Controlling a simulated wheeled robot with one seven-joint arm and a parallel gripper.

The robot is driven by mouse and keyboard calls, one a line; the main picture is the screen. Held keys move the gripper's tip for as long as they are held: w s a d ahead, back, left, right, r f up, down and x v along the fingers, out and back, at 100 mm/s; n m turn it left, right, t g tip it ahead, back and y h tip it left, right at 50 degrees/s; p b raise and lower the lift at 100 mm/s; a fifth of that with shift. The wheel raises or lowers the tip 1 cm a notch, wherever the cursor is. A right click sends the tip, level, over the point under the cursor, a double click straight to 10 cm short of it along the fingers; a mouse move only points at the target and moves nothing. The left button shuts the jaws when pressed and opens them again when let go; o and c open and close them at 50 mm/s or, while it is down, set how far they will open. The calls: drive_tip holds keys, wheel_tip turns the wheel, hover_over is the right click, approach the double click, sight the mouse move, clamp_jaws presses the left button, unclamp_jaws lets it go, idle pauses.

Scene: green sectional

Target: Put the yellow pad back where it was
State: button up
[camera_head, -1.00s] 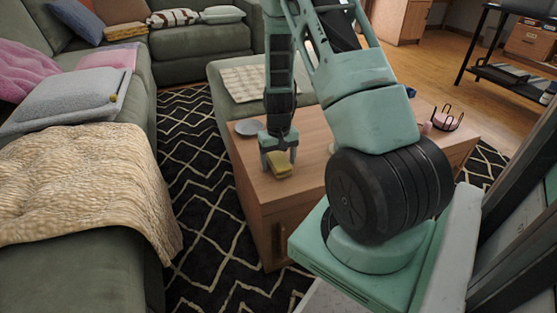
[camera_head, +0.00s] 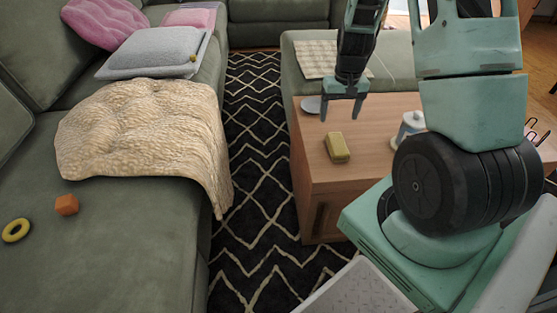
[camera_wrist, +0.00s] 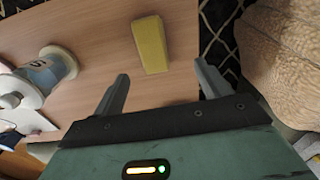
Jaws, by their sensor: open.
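The yellow pad (camera_head: 337,148) is a small yellow block lying on the wooden coffee table (camera_head: 375,172), near its left edge. In the wrist view the pad (camera_wrist: 150,44) lies on the tabletop, beyond and between the two fingers. My gripper (camera_head: 342,117) is open and empty. It hangs above the table, apart from the pad and a little behind it in the head view. Its spread fingers also show in the wrist view (camera_wrist: 162,84).
A grey disc (camera_head: 311,105) and a white-blue container (camera_head: 411,125) stand on the table. The green sofa (camera_head: 120,245) at left holds a beige blanket (camera_head: 140,135), an orange cube (camera_head: 66,205) and a yellow ring (camera_head: 16,230). A patterned rug (camera_head: 255,200) lies between.

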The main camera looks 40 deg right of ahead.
drive_tip(key=a+r+n+y, duration=0.1)
drive_tip(key=a+r+n, duration=0.25)
drive_tip(key=a, duration=0.85)
drive_tip(key=a+r+n, duration=0.3)
drive_tip(key=a+r, duration=0.2)
drive_tip(key=a, duration=0.6)
drive_tip(key=s+a+r+n, duration=0.3)
drive_tip(key=s+a, duration=0.5)
drive_tip(key=s, duration=0.1)
drive_tip(key=s+a+r+n, duration=0.3)
drive_tip(key=s+a+n, duration=0.1)
drive_tip(key=s+a, duration=0.4)
drive_tip(key=shift+s+h, duration=0.3)
drive_tip(key=shift+s, duration=0.05)
wheel_tip(320, 180, up, 29)
drive_tip(key=p, duration=2.9)
